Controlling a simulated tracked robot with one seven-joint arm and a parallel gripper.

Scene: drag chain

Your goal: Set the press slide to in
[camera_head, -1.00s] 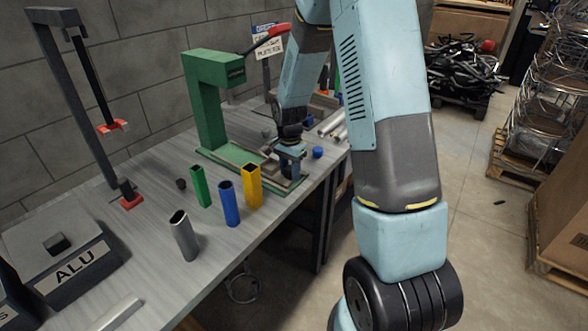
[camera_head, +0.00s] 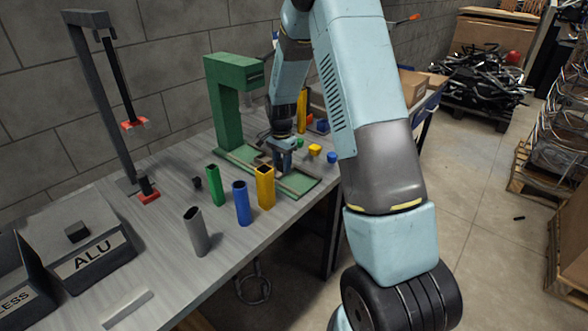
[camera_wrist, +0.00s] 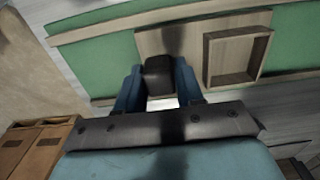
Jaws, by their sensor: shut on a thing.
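The green press (camera_head: 225,105) stands on the bench with its base plate (camera_head: 308,187) toward me. Its wooden slide (camera_wrist: 198,40) lies on the green base and carries a square open nest (camera_wrist: 267,45), which looks empty. My gripper (camera_head: 283,163) is low over the base, in front of the press column. In the wrist view, my gripper (camera_wrist: 158,82) is shut on the dark knob (camera_wrist: 158,70) of the slide. My arm hides part of the press head and its lever. I cannot tell exactly how far in the slide sits.
Grey (camera_head: 197,232), blue (camera_head: 241,204), green (camera_head: 215,186) and yellow (camera_head: 265,188) tubes stand upright on the bench before the press. A grey frame (camera_head: 95,110) and ALU bin (camera_head: 85,260) are at left. Small yellow (camera_head: 314,150) and blue (camera_head: 332,157) pieces lie behind.

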